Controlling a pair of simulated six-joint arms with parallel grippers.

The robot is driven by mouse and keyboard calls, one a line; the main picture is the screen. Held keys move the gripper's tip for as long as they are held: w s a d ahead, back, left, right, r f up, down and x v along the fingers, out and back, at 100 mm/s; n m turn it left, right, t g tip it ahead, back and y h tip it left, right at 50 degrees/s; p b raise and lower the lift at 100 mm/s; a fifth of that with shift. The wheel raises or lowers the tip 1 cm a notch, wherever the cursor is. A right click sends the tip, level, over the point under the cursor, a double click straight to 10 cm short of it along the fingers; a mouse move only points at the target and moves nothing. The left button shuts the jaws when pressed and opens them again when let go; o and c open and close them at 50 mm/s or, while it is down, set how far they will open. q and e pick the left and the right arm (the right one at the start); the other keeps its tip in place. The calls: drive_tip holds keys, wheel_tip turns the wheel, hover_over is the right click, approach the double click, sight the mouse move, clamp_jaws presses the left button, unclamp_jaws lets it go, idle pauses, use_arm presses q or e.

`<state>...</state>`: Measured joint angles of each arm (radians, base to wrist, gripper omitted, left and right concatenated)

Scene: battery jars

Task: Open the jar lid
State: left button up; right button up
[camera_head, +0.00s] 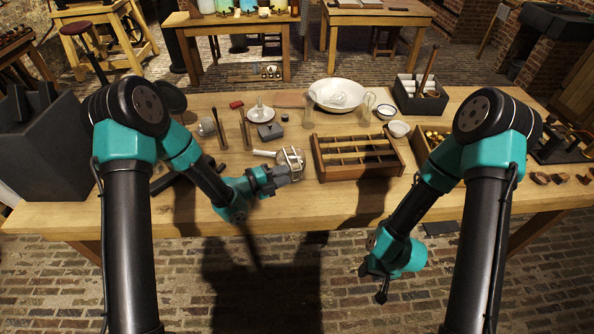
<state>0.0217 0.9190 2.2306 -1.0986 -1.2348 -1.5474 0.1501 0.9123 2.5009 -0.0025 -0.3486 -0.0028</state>
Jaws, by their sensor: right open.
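A small clear glass jar (291,158) stands or is held near the front middle of the wooden table, left of the slotted wooden rack. My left gripper (287,174) is at the near side of this jar, its fingers overlapping the jar's lower part. The picture is too small to tell whether the fingers are closed on it. The jar's lid cannot be made out clearly. My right gripper (381,287) hangs low in front of the table edge, pointing down, open and away from the jar.
A slotted wooden rack (345,177) stands just right of the jar. Behind are a white bowl (325,97), a grey box (403,104) with a pestle-like rod, small white dishes (398,129) and glassware. The table (300,212) is clear along its front edge.

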sight(291, 159)
use_arm(q)
drive_tip(key=x, duration=0.5)
drive_tip(key=shift+c, duration=0.5)
clamp_jaws()
